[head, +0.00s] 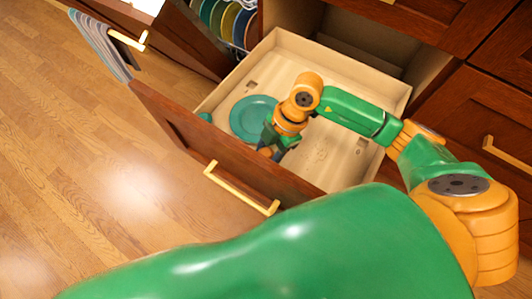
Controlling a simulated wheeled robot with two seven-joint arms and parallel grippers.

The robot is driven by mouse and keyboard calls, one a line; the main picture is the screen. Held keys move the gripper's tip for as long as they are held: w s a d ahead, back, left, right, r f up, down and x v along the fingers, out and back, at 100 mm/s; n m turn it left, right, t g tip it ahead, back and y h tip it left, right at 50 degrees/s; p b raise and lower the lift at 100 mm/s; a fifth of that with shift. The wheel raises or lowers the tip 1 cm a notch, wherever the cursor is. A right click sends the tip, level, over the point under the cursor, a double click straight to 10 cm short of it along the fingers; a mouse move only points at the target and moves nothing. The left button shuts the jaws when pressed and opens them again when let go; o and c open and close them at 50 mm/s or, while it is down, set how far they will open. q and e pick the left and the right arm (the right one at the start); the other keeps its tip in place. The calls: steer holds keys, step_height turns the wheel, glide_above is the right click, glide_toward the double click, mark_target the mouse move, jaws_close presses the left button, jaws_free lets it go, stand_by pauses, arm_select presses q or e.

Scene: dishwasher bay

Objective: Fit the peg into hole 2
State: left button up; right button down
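No peg and no numbered hole show in the head view. One arm of mine, which I take to be the right, bends at an elbow on the right and reaches back left over an open drawer (352,160). Its gripper (268,151) points down inside the drawer, close to the front panel and at the right edge of a teal plate (247,108) lying on the drawer floor. The fingertips are small and partly hidden, so I cannot tell whether they are open or touch the plate. My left gripper is not in view.
The drawer front (195,135) has a gold handle (240,188). A small teal item (205,117) shows at the drawer's left corner. Upper left, an open dishwasher rack holds several coloured plates (222,18). Closed wooden cabinets (497,115) stand right. Wooden floor (75,170) is clear left.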

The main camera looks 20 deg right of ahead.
steer(key=shift+f, duration=0.4)
jaws_free()
stand_by(0.5)
